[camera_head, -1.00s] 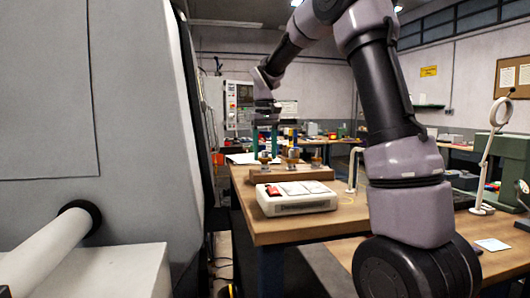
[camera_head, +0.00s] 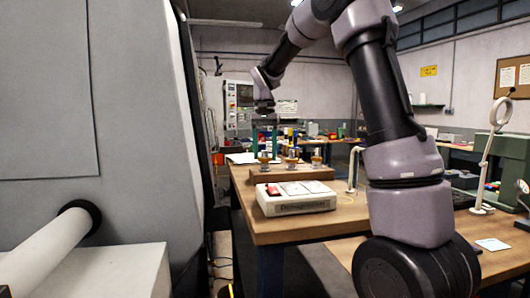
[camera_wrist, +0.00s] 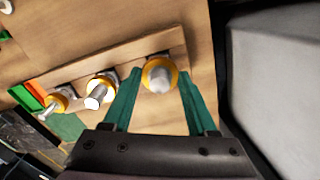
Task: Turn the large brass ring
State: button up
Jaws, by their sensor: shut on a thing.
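The large brass ring (camera_wrist: 174,82) sits around a pale metal post on a wooden bar, at the right end of a row of three in the wrist view. It also shows at the left end of the row in the head view (camera_head: 264,159). My gripper (camera_wrist: 160,76) has its two green fingers on either side of this ring and is shut on it. In the head view my gripper (camera_head: 265,146) points down over the bar. The exact finger contact is too small to tell.
Two other brass rings (camera_wrist: 109,81) (camera_wrist: 62,98) stand on posts along the same wooden bar (camera_head: 300,174). A white box with a red switch (camera_head: 296,199) stands in front on the bench (camera_head: 275,229). A large grey machine (camera_head: 95,110) fills the left.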

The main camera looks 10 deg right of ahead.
jog(key=shift+m, duration=1.1)
jog(key=o, duration=1.4)
notch_tip(320, 180, up, 11)
jog(key=shift+f, duration=0.1)
jog(key=shift+s, duration=0.1)
